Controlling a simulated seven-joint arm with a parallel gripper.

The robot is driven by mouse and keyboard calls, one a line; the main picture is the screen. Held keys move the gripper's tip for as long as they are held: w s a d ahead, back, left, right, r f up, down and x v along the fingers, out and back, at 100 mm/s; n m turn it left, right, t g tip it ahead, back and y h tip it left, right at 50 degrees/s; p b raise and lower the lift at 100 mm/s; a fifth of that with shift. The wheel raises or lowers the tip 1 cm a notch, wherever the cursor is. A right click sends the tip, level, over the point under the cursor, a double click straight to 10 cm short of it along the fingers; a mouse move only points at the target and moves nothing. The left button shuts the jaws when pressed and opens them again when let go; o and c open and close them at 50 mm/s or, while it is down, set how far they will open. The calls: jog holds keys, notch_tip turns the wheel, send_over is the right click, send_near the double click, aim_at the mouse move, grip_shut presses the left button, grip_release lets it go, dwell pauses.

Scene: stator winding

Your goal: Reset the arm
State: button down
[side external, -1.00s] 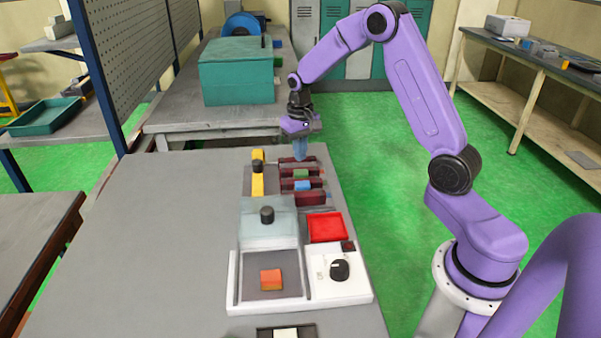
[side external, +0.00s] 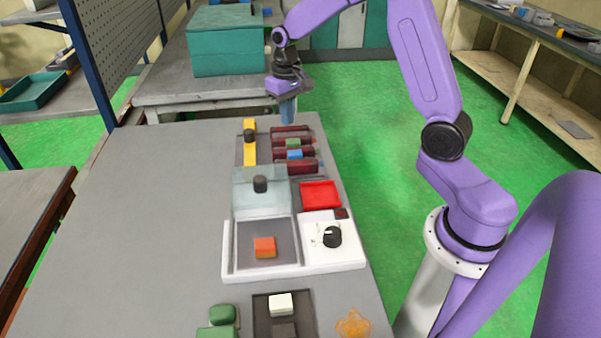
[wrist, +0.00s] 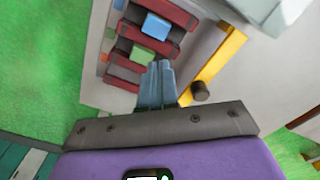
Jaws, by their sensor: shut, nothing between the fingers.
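My gripper (side external: 287,108) hangs with its fingers pointing down near the far end of the grey workbench (side external: 150,200), above the dark red slotted rack (side external: 304,167). In the wrist view its blue-grey fingers (wrist: 158,72) are together with nothing between them. The rack holds a blue block (side external: 295,155) and a green block (side external: 293,142). In the wrist view the blue block (wrist: 156,26) and the green block (wrist: 142,55) lie just beyond the fingertips. The gripper appears apart from the rack.
A yellow bar (side external: 250,152) with a black knob stands left of the rack. Nearer are a pale box (side external: 250,203), a red tray (side external: 320,194), a white fixture with an orange block (side external: 264,247), and a dial (side external: 332,237). The bench's left side is clear.

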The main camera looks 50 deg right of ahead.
jog(key=s+a+r+n, duration=0.4)
jog(key=s+a+n, duration=0.3)
jog(key=s+a, duration=0.75)
jog(key=s+d+n, duration=0.2)
jog(key=s+n, duration=0.5)
jog(key=s, duration=1.1)
jog(key=shift+r, duration=0.25)
